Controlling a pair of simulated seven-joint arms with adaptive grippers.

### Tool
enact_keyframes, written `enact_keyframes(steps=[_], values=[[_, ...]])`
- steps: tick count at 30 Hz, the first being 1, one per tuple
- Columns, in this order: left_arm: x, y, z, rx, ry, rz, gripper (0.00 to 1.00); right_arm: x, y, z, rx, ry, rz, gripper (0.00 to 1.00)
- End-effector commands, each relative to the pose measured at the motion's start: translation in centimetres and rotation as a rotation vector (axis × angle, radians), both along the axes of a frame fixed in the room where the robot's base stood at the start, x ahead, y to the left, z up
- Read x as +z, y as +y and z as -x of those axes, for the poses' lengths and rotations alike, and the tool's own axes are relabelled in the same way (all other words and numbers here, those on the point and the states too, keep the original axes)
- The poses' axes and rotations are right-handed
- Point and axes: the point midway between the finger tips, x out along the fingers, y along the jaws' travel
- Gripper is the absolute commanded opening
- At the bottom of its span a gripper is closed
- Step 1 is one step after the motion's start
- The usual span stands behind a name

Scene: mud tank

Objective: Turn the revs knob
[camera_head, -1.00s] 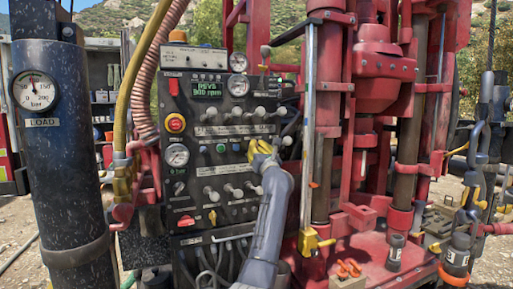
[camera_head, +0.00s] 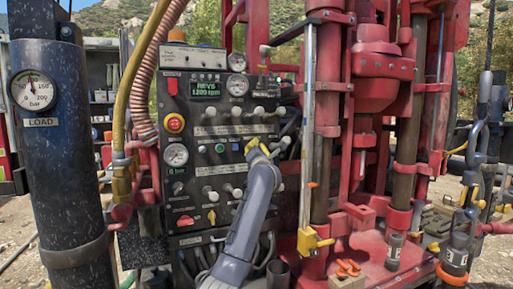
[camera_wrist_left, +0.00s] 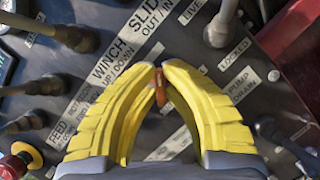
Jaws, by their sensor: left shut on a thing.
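The control panel (camera_head: 215,130) stands upright in the middle of the head view. Its green display (camera_head: 209,89) reads REVS and what looks like 1200 rpm. My left gripper (camera_head: 256,147) is at the right part of the panel, its arm coming up from below. In the left wrist view, its yellow fingertips close on a small orange-red part, the revs knob (camera_wrist_left: 160,88). The fingers hide most of the knob, and in the head view it is hidden. My right gripper is not in view.
White-tipped levers (camera_head: 259,111) stick out in rows above and below the gripper. A red emergency button (camera_head: 175,123) and a pressure gauge (camera_head: 175,155) are at the panel's left. The red drill mast (camera_head: 375,70) stands close on the right.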

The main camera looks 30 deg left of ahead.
Motion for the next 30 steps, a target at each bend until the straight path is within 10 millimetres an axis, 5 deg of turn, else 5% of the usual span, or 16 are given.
enact_keyframes(steps=[15,16,22,30], values=[[0.09,-0.06,0.00,-0.001,0.014,-0.012,0.00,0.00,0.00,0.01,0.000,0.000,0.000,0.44],[0.10,-0.05,0.00,-0.001,0.014,-0.012,0.10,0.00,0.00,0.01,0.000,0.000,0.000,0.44],[0.06,-0.04,-0.01,-0.001,0.014,-0.012,0.32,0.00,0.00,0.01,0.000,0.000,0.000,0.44],[-0.01,-0.10,0.07,-0.001,0.014,-0.012,0.32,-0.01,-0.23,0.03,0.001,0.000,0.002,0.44]])
